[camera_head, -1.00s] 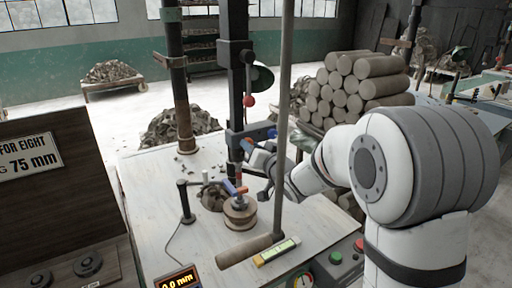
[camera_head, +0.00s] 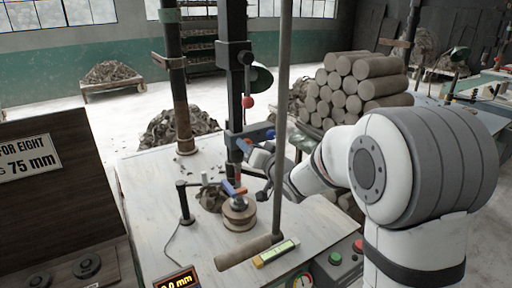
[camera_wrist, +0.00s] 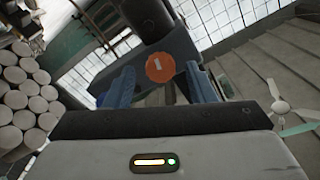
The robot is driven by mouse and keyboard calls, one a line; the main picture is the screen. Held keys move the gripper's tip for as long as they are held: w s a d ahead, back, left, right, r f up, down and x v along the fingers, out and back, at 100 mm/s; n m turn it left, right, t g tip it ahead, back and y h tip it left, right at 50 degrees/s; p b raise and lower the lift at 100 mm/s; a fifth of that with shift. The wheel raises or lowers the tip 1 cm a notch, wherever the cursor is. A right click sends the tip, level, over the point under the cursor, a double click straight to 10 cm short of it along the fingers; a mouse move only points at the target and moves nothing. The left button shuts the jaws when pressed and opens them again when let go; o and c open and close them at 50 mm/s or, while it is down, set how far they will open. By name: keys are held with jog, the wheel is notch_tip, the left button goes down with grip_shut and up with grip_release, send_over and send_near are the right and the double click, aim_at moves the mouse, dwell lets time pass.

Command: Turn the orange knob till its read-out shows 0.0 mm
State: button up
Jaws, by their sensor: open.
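The orange knob (camera_wrist: 160,67) is a round disc with a pale mark, on the face of a dark grey block in the wrist view. My gripper (camera_wrist: 161,73) is open, with one blue finger on each side of the knob; I cannot tell whether they touch it. In the head view my gripper (camera_head: 262,164) is beside the dark upright post, and the knob is hard to pick out there. The read-out (camera_head: 177,280) is cut by the bottom edge; it ends in ".0 mm", and its first digit looks like 0 but is not clear.
A round wooden piece (camera_head: 239,215) sits on the pale table (camera_head: 165,215) below my gripper. A thin grey pole (camera_head: 282,110) stands close in front of my arm. A green button (camera_head: 335,258) and a gauge are at the front. Stacked clay logs (camera_head: 350,90) are behind.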

jog(key=b+v, duration=0.1)
jog(key=v, duration=0.6)
jog(key=shift+s+d, duration=0.25)
jog(key=shift+s, duration=0.1)
jog(key=s+d+f+m+g+h, duration=0.1)
jog(key=s+d+f+g+h, duration=0.15)
jog(key=s+d+h, duration=0.35)
jog(key=s+d+f+m+g+h, duration=0.1)
jog(key=s+d+f+g+h, duration=0.2)
jog(key=d, duration=0.4)
jog(key=s+d+f+g, duration=0.1)
jog(key=s+f+g, duration=0.1)
jog(key=s, duration=0.7)
jog(key=s+d+f+g+h, duration=0.1)
jog(key=s+f+g, duration=0.2)
jog(key=s, duration=0.7)
jog(key=shift+s+f+n+g, duration=0.2)
jog(key=shift+n+g, duration=0.2)
jog(key=shift+g, duration=0.55)
